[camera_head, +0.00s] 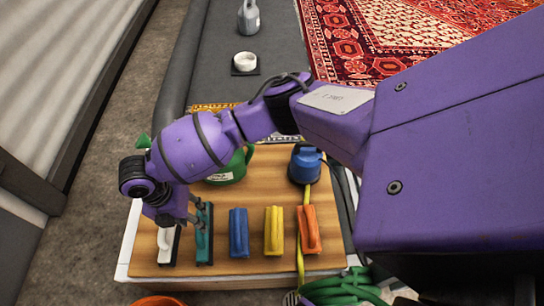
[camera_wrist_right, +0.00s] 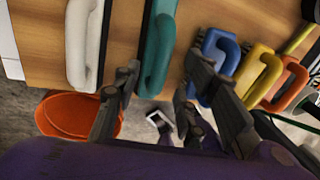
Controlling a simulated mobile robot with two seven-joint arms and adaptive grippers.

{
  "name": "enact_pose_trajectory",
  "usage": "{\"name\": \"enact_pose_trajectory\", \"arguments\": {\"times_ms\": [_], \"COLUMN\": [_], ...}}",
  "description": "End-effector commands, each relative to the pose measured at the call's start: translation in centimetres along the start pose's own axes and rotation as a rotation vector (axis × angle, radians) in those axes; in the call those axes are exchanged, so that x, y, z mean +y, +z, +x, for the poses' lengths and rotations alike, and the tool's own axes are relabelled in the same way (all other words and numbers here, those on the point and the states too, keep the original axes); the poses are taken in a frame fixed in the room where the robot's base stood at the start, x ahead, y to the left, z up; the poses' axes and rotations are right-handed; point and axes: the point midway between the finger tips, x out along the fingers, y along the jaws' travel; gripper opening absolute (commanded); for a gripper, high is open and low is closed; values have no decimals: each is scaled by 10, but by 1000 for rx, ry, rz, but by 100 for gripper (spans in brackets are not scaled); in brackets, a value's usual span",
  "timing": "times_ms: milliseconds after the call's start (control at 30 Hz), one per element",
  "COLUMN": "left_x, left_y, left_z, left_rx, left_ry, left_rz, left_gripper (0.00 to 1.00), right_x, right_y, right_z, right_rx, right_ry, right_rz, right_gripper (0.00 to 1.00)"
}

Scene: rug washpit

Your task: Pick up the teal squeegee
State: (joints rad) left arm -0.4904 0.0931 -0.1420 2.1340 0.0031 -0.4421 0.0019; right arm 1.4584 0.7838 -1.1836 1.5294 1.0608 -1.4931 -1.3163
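The teal squeegee (camera_head: 204,238) lies on the wooden tabletop (camera_head: 255,263), second from the left in a row of squeegees. It also shows in the right wrist view (camera_wrist_right: 160,50). My right gripper (camera_head: 184,220) hangs over the far part of the teal squeegee and the gap beside the white one. In the right wrist view the fingers of the right gripper (camera_wrist_right: 162,72) are spread, with the teal handle between them and a gap to the right finger. Contact cannot be told. My left gripper is not in view.
A green can (camera_head: 229,170) and blue container (camera_head: 304,165) stand behind. An orange bucket (camera_wrist_right: 62,115) is below the table edge.

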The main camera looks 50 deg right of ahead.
Motion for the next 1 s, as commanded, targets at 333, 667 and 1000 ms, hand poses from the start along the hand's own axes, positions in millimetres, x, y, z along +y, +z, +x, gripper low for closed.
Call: {"name": "enact_pose_trajectory", "arguments": {"times_ms": [333, 667, 1000], "left_x": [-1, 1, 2], "left_y": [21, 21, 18], "left_z": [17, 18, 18], "left_rx": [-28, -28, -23], "left_ry": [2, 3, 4], "left_rz": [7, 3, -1], "left_gripper": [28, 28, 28], "right_x": [-1, -1, -1], "right_y": [4, 4, 5], "right_z": [50, 53, 52], "right_rx": [5, 3, 2], "right_ry": [-5, -2, -1], "right_rz": [1, 2, 2], "right_gripper": [39, 31, 0]}}
